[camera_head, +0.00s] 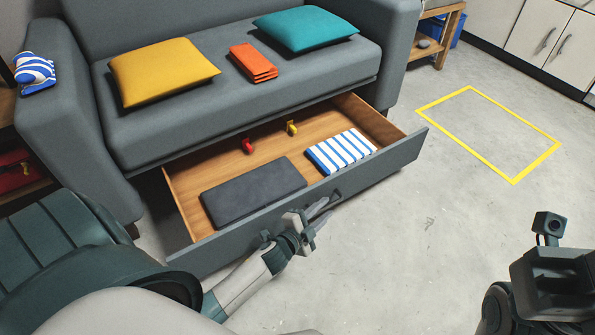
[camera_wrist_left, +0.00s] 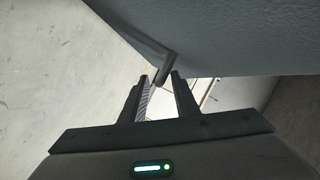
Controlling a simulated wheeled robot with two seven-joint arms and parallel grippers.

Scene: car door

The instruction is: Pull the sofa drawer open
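The grey sofa's drawer (camera_head: 296,217) is pulled well out, its wooden inside showing. A dark handle (camera_head: 336,194) is on its front panel. My left gripper (camera_head: 322,212) is at the front panel beside the handle. In the left wrist view the handle (camera_wrist_left: 165,69) shows just beyond the gap between the two fingertips (camera_wrist_left: 161,78); the fingers are apart, with nothing seen clamped between them. Whether a finger touches the handle is unclear. The dark end of my right arm (camera_head: 552,280) is at the lower right; its fingertips cannot be made out.
The drawer holds a dark grey folded cloth (camera_head: 253,190), a blue-and-white striped cloth (camera_head: 341,151), a red item (camera_head: 248,146) and a yellow item (camera_head: 292,127). Cushions lie on the sofa (camera_head: 215,100). The floor right of the drawer is clear around a yellow taped rectangle (camera_head: 515,183).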

